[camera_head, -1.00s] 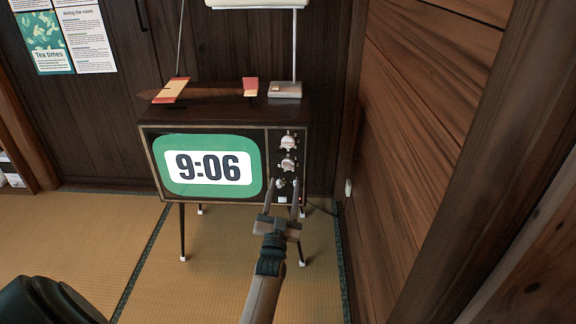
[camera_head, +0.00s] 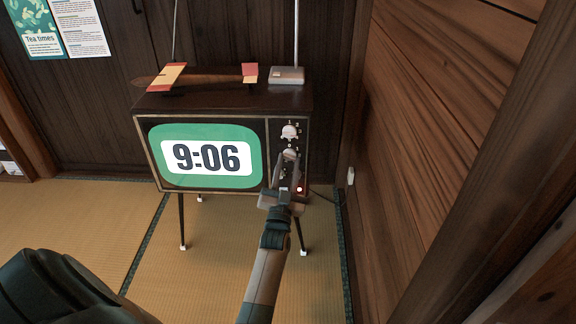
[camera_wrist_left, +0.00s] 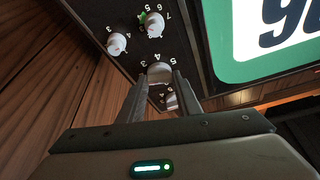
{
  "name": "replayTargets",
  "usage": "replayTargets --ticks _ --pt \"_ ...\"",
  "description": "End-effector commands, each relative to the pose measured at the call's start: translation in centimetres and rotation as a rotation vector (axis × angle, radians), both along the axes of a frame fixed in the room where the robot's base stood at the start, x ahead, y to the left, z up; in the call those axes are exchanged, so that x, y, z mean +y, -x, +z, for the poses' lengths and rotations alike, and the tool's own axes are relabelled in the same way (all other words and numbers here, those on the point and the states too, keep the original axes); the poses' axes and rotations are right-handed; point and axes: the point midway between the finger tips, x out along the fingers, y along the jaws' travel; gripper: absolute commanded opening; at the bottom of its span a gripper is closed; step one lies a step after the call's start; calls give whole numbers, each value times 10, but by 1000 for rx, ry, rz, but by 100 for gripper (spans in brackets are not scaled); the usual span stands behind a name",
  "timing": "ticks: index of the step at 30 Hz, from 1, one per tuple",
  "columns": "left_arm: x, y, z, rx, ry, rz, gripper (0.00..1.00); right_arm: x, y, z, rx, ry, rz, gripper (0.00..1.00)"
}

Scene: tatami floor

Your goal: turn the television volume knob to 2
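The television (camera_head: 256,112) stands on thin legs with a green screen reading 9:06. On its panel, to the right of the screen, are an upper pale knob (camera_head: 289,132) and another pale knob (camera_head: 290,153) below it. My left gripper (camera_head: 286,162) is at the panel, its fingers apart around the lower of these knobs and partly covering it. In the left wrist view, where the set appears upside down, this knob (camera_wrist_left: 159,72) shows between the fingertips. I cannot tell whether they touch it. Two smaller knobs (camera_wrist_left: 153,25) (camera_wrist_left: 117,43) show beyond. Which setting each knob has is unclear.
A toy-like plane (camera_head: 195,76) and a small grey box (camera_head: 287,75) with an upright rod sit on top of the television. A wooden wall (camera_head: 425,130) stands close on the right. Tatami floor (camera_head: 85,225) lies open on the left.

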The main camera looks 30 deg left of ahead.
Motion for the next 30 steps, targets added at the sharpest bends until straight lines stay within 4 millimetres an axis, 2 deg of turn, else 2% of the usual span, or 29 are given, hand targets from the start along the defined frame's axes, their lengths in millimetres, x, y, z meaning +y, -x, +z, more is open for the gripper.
replayTargets --ticks 9,16,17,18,19,30 --pt "-2 -1 0 -57 95 -1 9 2 -2 2 8 4 2 28" --pt "-1 -1 0 -58 96 -1 9 3 -1 -2 23 5 4 28" --pt "-1 -1 0 -58 96 -1 36 3 -1 -3 24 5 4 28" --pt "-1 -1 0 -58 96 -1 46 3 -1 -3 24 5 4 28" --pt "-1 -1 0 -58 96 -1 50 3 -1 -3 24 5 4 28" --pt "-1 0 -1 -58 95 -1 50 3 -1 -3 24 6 5 28"
